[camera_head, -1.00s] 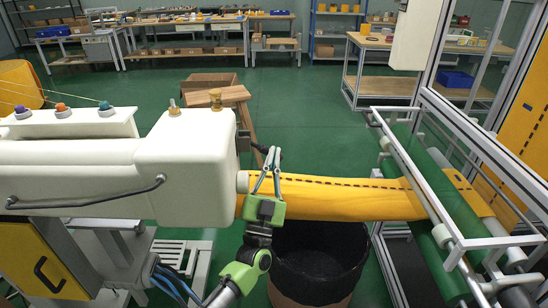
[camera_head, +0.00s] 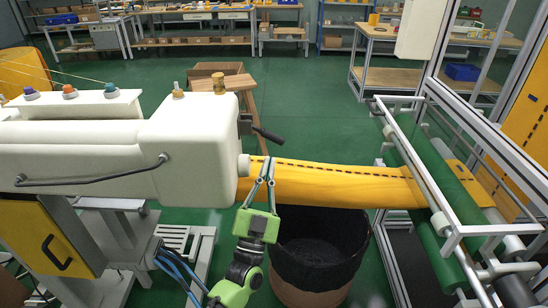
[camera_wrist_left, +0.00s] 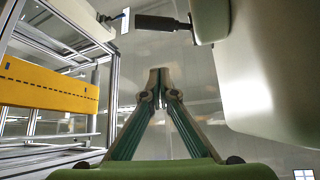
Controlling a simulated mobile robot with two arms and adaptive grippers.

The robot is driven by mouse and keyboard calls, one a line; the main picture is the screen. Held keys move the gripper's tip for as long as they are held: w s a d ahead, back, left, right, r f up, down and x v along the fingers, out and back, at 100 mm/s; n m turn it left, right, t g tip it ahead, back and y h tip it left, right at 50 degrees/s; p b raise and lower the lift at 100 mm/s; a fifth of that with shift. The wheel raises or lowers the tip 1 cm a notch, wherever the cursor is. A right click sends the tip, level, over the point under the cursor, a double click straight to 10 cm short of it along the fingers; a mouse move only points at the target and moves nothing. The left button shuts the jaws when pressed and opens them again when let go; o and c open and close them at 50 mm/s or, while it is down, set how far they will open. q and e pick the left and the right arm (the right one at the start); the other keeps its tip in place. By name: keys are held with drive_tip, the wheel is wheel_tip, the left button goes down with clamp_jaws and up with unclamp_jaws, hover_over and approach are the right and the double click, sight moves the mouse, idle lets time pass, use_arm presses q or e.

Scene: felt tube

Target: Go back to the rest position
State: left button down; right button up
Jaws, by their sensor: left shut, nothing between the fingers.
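The yellow felt tube (camera_head: 340,184) with a dashed black line runs from the white machine head (camera_head: 192,140) rightward to the green roller (camera_head: 430,190). My left gripper (camera_head: 267,164), green with grey fingers, points up in front of the tube's left end in the head view. Its fingers are shut at the tips and hold nothing. In the left wrist view the closed tips (camera_wrist_left: 160,78) are in the middle. A yellow felt band (camera_wrist_left: 45,85) shows to their left, apart from them. My right gripper is not in view.
A dark-lined round bin (camera_head: 318,245) stands below the tube. A black handle (camera_head: 268,135) sticks out from the machine head near my left fingertips. A metal roller frame (camera_head: 415,165) stands at the right. A wooden stool (camera_head: 240,85) and green floor lie behind.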

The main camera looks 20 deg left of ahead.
use_arm(q)
drive_tip(key=shift+s+d+f, duration=0.1)
drive_tip(key=shift+s, duration=0.25)
drive_tip(key=shift+f, duration=0.1)
wheel_tip(320, 180, down, 22)
drive_tip(key=d+m+g+h, duration=0.2)
drive_tip(key=g+h, duration=0.1)
drive_tip(key=g, duration=0.3)
drive_tip(key=s+f+n+g, duration=0.1)
drive_tip(key=s+f+g, duration=0.3)
drive_tip(key=f, duration=0.7)
drive_tip(key=s+f+g, duration=0.3)
drive_tip(key=s+f, duration=0.3)
drive_tip(key=f, duration=0.6)
drive_tip(key=s+a+f+n+g+y, duration=0.1)
drive_tip(key=s+f+g, duration=0.2)
drive_tip(key=s+f, duration=0.6)
drive_tip(key=s+a+f+g, duration=0.2)
drive_tip(key=s+f+g, duration=0.1)
drive_tip(key=s+f, duration=0.55)
drive_tip(key=s+a+f+g, duration=0.1)
drive_tip(key=s+f+g, duration=0.1)
drive_tip(key=s, duration=1)
drive_tip(key=s+a+f+n+g+y, duration=0.1)
drive_tip(key=s+a+f+g, duration=0.1)
drive_tip(key=s, duration=0.9)
drive_tip(key=shift+s+a+f+g, duration=0.3)
drive_tip(key=shift+s+f+g, duration=0.1)
drive_tip(key=shift+f+g, duration=0.4)
